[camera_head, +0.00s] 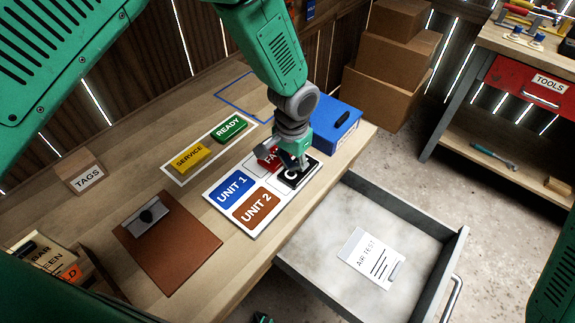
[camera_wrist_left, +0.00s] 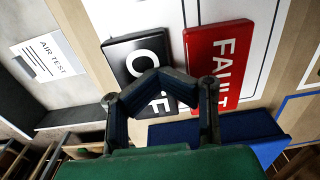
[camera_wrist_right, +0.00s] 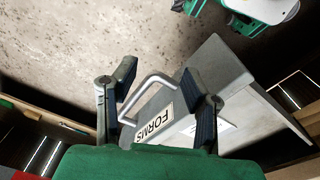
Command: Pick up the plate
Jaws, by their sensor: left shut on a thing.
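A black plate with white letters, partly hidden, lies at the right end of the white-bordered board; it shows in the left wrist view (camera_wrist_left: 134,55) and in the head view (camera_head: 300,178). My left gripper (camera_head: 294,164) is over it, pointing down. In the left wrist view its fingers (camera_wrist_left: 155,80) are closed in on the black plate, hiding its middle. The plate appears at board level; I cannot tell whether it is lifted. A red FAULT plate (camera_wrist_left: 220,60) lies right beside it. My right gripper (camera_wrist_right: 160,100) is open, with the drawer handle (camera_wrist_right: 150,97) showing between its fingers.
The blue UNIT 1 (camera_head: 232,188) and brown UNIT 2 (camera_head: 257,209) plates share the board. A blue box (camera_head: 335,128) stands close behind. Yellow SERVICE (camera_head: 189,157) and green READY (camera_head: 229,128) plates lie left. An open drawer (camera_head: 335,220) holds an AIR TEST sheet (camera_head: 371,258).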

